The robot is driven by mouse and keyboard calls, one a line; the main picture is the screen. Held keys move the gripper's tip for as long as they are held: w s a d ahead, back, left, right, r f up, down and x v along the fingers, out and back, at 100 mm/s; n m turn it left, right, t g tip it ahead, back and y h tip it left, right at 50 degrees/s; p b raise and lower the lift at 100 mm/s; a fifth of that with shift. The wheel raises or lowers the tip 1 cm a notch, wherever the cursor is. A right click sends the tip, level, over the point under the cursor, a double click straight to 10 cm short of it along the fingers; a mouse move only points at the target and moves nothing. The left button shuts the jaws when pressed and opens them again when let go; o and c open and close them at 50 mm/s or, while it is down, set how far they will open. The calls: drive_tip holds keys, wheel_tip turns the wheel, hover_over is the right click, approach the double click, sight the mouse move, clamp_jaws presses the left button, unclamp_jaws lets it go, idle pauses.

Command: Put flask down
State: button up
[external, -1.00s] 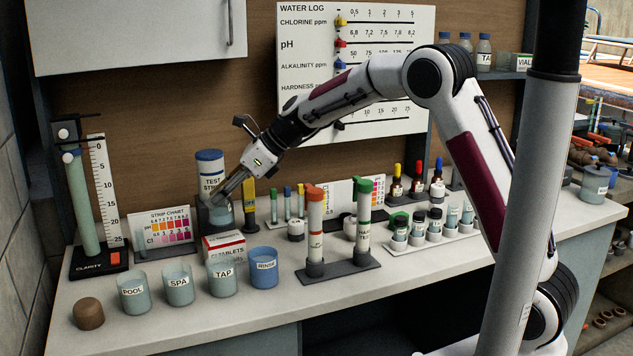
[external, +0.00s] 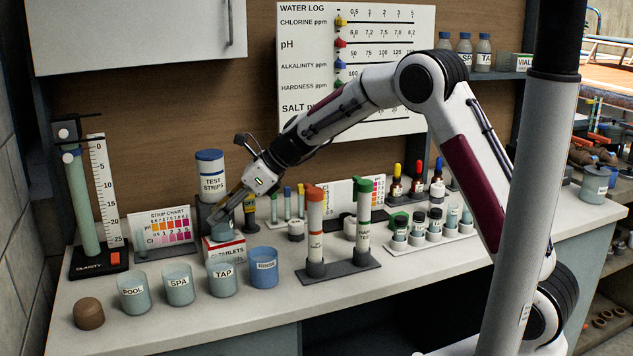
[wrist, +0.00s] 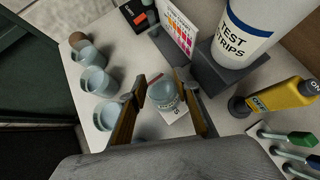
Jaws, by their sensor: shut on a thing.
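The flask (external: 219,222) is a small, clear, bluish glass vessel. My gripper (external: 229,209) is shut on it, coming in from the upper right. In the external view the flask overlaps the back of the red and white tablets box (external: 226,250); I cannot tell whether it touches the box. In the wrist view the flask (wrist: 163,92) shows between my two fingers (wrist: 162,100), with a corner of the white box beneath it. Its lower part is partly hidden.
The test strips tub (external: 211,178) stands on a dark block behind the flask. Labelled cups, including TAP (external: 222,278) and RINSE (external: 264,268), line the front. Bare bench (external: 190,325) lies in front of the cups.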

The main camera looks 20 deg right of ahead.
drive_tip(key=shift+f, duration=0.15)
drive_tip(key=o, duration=1.1)
drive_tip(key=shift+r, duration=0.2)
drive_tip(key=shift+v, duration=0.95)
drive_tip(key=v, duration=1)
drive_tip(key=shift+s+d, duration=0.1)
